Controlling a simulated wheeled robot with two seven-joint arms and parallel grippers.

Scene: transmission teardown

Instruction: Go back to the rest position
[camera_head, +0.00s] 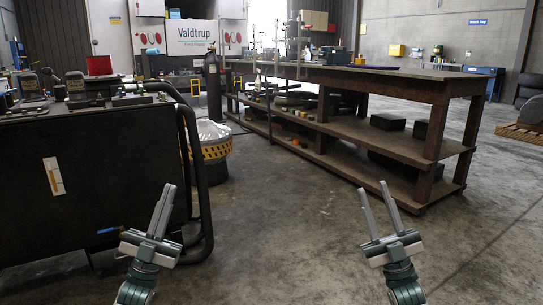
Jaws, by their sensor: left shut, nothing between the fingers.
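My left gripper (169,187) is at the lower left, raised, with its two fingers close together and pointing up. It is empty and in front of the right end of the dark cabinet. My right gripper (372,188) is at the lower right over open floor. Its two fingers stand apart with nothing between them. Neither gripper appears to touch anything. Only the ends of both arms show at the bottom of the view.
A dark cabinet (90,180) with a bent tube rail and tools on top stands at left. A drum with a yellow-black band (216,150) stands behind it. A long wooden workbench (400,84) with loaded shelves runs at centre right. The concrete floor (290,230) between is clear.

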